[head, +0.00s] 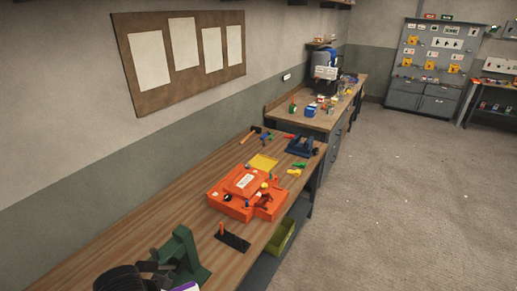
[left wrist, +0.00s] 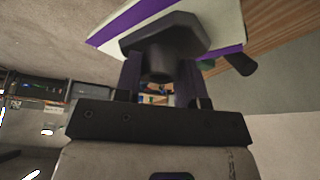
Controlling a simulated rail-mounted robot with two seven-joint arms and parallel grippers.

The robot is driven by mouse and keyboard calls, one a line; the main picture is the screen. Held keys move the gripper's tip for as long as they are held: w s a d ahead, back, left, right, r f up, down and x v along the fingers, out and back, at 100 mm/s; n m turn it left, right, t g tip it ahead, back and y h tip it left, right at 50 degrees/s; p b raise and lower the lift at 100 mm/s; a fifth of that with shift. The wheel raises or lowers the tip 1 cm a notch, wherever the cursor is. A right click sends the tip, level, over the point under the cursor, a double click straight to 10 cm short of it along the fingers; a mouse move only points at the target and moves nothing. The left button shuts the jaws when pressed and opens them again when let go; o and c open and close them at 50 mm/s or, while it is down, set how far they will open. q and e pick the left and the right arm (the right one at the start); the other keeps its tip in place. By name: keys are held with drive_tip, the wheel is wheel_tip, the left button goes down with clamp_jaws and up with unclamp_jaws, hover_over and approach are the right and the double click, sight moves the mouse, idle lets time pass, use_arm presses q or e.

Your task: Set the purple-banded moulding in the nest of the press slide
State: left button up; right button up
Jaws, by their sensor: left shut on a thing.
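My left gripper (head: 160,272) is at the bottom left of the head view, beside a dark green press-like stand (head: 184,250). The left wrist view shows its jaws (left wrist: 162,88) shut on a dark hexagonal knob (left wrist: 165,38) on the pale, purple-banded moulding (left wrist: 115,28). In the head view only a sliver of the moulding (head: 186,287) shows at the bottom edge. A black plate with an orange upright handle (head: 232,241) lies right of the stand; I cannot tell whether it is the press slide. No nest is clearly visible. My right gripper is out of view.
An orange machine or case (head: 232,206) stands mid-bench. Behind it lie a yellow tray (head: 263,163), hand tools and a dark blue holder (head: 300,146). The wooden bench (head: 150,236) is clear left of the orange unit. A green bin (head: 281,238) sits below the bench edge.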

use_arm(q)
drive_tip(key=shift+m+h, duration=0.3)
drive_tip(key=shift+m, duration=0.6)
drive_tip(key=r+p, duration=0.5)
drive_tip(key=p, duration=0.1)
drive_tip(key=s+r+p, duration=0.1)
drive_tip(key=r+p, duration=0.2)
drive_tip(key=shift+s+r, duration=0.1)
drive_tip(key=shift+r, duration=0.2)
